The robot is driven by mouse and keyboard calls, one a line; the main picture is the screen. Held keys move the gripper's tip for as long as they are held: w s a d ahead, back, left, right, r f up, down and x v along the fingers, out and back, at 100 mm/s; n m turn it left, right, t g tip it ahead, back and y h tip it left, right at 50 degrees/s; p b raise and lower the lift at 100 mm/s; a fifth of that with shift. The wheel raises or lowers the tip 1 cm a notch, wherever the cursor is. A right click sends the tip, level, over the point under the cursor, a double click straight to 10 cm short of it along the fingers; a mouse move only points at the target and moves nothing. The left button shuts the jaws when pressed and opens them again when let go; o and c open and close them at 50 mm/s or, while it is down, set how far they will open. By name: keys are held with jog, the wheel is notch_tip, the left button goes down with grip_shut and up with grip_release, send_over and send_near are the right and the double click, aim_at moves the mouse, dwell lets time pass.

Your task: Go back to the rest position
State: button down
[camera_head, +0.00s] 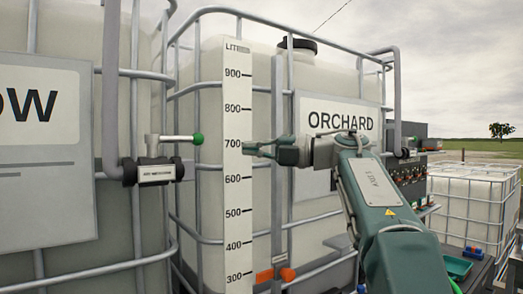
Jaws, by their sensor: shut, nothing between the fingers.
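My gripper (259,149) is raised in front of the caged tote with the ORCHARD sign (338,118). It points left and its fingers are shut with nothing in them. Its tip appears beside the right edge of the white litre scale (236,190), a little below the 700 mark. I cannot tell whether it touches the scale. My arm reaches up to it from the lower right. A valve (155,170) with a grey handle and green knob (198,139) stands left of the gripper, with a gap between them.
A second tote with a sign ending in OW (42,115) fills the left. Metal cage bars (232,12) and an upright grey pipe (111,90) stand close by. An orange-handled valve (275,275) is low down. A control panel (408,178) and a smaller caged tote (470,203) are at right.

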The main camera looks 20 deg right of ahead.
notch_tip(320, 180, up, 5)
jog(key=d+m+t+h, duration=0.1)
jog(key=m+t+h, duration=0.3)
jog(key=m+t, duration=0.65)
jog(key=s+d+f+m+g+h, duration=0.1)
jog(key=s+f+m+g+h, duration=0.15)
jog(key=f+m+h, duration=0.4)
jog(key=s+d+f+m+g+h, duration=0.15)
jog(key=s+f+m+h, duration=0.25)
jog(key=f+m, duration=0.45)
jog(key=s+d+f+m+g+h, duration=0.2)
jog(key=s+f+m+h, duration=0.25)
jog(key=f, duration=0.55)
jog(key=s+a+f+m+g+y, duration=0.1)
jog(key=s+a+f+g, duration=0.2)
jog(key=s+f, duration=0.5)
jog(key=s+a+f+g+y, duration=0.2)
jog(key=s+a+f+g, duration=0.2)
jog(key=s+f, duration=0.5)
notch_tip(320, 180, down, 6)
jog(key=shift+a+r+m+g, duration=0.15)
jog(key=shift+m+g, duration=0.25)
jog(key=shift+g, duration=0.45)
